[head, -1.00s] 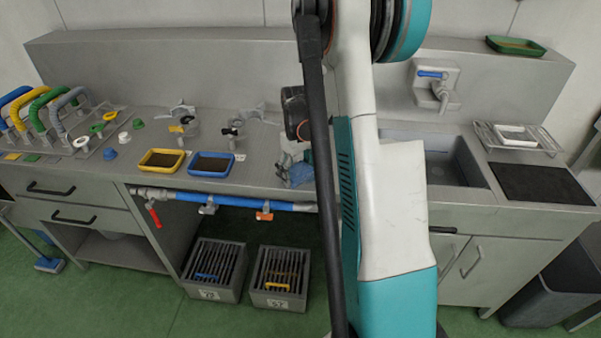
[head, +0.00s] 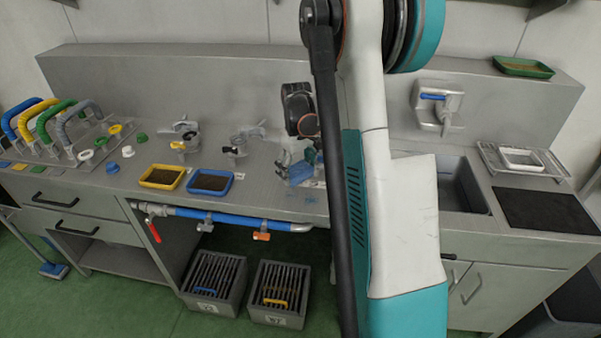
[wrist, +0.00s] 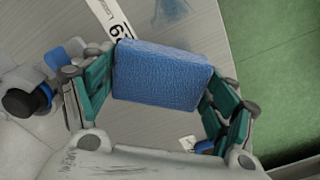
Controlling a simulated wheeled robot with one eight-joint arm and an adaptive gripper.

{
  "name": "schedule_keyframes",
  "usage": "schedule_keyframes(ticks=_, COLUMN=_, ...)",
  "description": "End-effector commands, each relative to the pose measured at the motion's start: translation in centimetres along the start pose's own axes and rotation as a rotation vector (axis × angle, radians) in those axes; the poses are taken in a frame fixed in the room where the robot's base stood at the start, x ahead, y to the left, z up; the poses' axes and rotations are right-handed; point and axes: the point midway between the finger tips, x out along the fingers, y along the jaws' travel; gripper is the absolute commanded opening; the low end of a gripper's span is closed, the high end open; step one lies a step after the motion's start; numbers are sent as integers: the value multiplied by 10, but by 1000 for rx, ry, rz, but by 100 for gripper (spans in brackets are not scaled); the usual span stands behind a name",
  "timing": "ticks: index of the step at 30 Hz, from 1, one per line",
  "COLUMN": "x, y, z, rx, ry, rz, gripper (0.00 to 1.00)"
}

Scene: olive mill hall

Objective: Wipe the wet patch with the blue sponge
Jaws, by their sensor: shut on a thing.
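The blue sponge (wrist: 162,72) is held between the green fingers of my gripper (wrist: 160,80) in the wrist view. The fingers press on its two short sides. In the head view my gripper (head: 303,160) is over the middle of the grey counter, with the sponge (head: 301,173) low in it, partly hidden by my arm. A bluish patch (wrist: 172,11) shows on the counter at the top of the wrist view, apart from the sponge. It looks like the wet patch, and a small bluish mark (head: 311,199) shows near the counter's front edge in the head view.
A yellow tray (head: 144,183) and a blue tray (head: 190,190) stand left of my gripper. Metal fittings (head: 236,143) lie behind them. A sink (head: 468,190) and a dark mat (head: 545,210) are at right. A blue pipe (head: 240,219) runs below the counter's front edge.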

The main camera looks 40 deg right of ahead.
Motion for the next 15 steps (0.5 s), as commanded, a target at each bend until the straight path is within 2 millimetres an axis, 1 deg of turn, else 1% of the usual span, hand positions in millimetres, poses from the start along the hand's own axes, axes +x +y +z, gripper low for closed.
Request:
schedule_keyframes(ticks=1, x=-7, y=-2, z=-1, rx=-1, ry=0, rz=0, gripper=59)
schedule_keyframes(ticks=7, x=-23, y=-6, z=-5, rx=-2, ry=0, rz=0, gripper=59)
schedule_keyframes(ticks=10, x=-26, y=-8, z=-6, rx=-3, ry=0, rz=0, gripper=59)
schedule_keyframes(ticks=15, x=-26, y=-8, z=-6, rx=-2, ry=0, rz=0, gripper=59)
